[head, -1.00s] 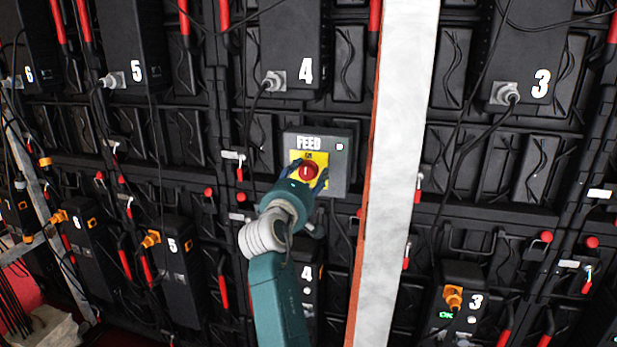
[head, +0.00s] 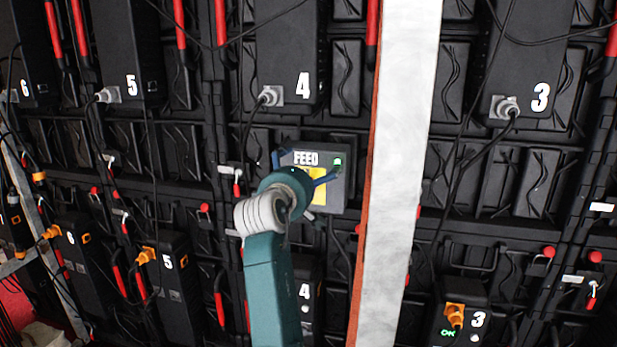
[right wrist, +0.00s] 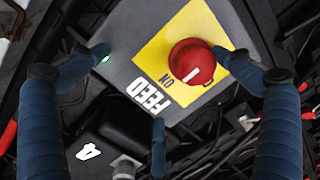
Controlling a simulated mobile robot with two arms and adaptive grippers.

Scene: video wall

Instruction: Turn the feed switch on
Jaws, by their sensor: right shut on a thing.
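The feed switch is a grey box (head: 340,197) marked FEED with a yellow plate (head: 319,187) on the black wall. Its lamp (head: 338,161) glows green. In the head view my right gripper (head: 306,166) is in front of the box and hides the knob. In the right wrist view the red knob (right wrist: 192,64) shows on the yellow plate, its white mark turned toward the word ON. My left gripper is not in view.
A pale upright post (head: 400,150) with an orange edge stands right of the switch. Black units numbered 4 (head: 290,50) and 3 (head: 530,60) hang above, with loose cables. A lower unit 4 (head: 305,275) is partly behind my arm.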

